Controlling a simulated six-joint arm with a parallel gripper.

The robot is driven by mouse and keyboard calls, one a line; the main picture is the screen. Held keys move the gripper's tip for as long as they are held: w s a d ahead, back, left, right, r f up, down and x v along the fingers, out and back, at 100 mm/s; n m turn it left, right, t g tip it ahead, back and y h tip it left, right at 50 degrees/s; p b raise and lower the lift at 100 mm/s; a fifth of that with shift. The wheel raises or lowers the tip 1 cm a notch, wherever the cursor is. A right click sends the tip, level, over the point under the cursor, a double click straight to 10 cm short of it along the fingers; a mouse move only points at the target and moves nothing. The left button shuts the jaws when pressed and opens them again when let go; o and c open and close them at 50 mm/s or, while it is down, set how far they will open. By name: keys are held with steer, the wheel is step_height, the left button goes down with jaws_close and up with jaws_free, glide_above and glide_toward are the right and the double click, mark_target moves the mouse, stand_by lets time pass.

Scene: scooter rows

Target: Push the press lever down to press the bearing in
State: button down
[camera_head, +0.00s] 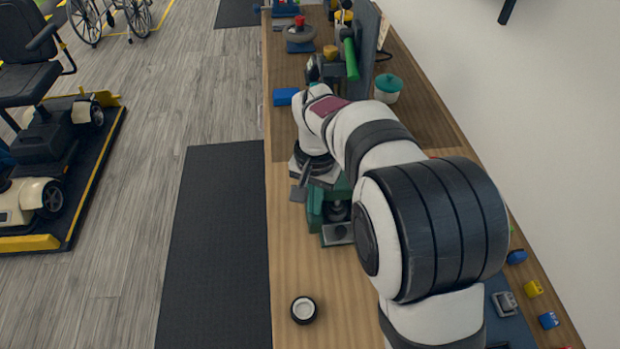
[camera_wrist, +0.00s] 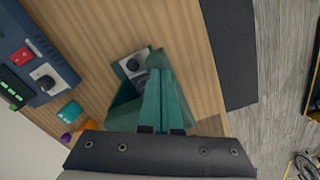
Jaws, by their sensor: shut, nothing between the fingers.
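A teal press (camera_head: 340,232) stands on the wooden bench, partly covered by my arm in the head view. It also shows in the wrist view (camera_wrist: 124,115), with a grey plate (camera_wrist: 131,66) and a dark round part by it. My gripper (camera_head: 314,208) points down right at the press; its teal fingers (camera_wrist: 159,65) are together and empty. I cannot tell whether they touch the press. I cannot make out the press lever or the bearing clearly; my arm and fingers hide part of the press.
A small black-and-white wheel (camera_head: 303,310) lies on the near bench. A blue block (camera_head: 285,96), a teal-lidded pot (camera_head: 388,88) and a green handle (camera_head: 351,59) are farther along. Small coloured parts line the right edge. A dark floor mat (camera_head: 215,250) runs left of the bench.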

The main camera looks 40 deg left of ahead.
steer(key=shift+f, duration=2.15)
steer(key=shift+d, duration=0.1)
steer(key=shift+r, duration=4.35)
steer(key=s+d+r+m, duration=0.2)
steer(key=d+r, duration=0.1)
steer(key=d, duration=0.8)
steer(key=s+d+r+m, duration=0.2)
steer(key=d+r+m, duration=0.1)
steer(key=d, duration=0.8)
steer(key=s+d+f+m+y, duration=0.1)
steer(key=s+d+f+m, duration=0.2)
steer(key=s+d, duration=0.6)
steer(key=s, duration=0.3)
steer(key=shift+m+y, duration=0.3)
steer(key=shift+y, duration=0.1)
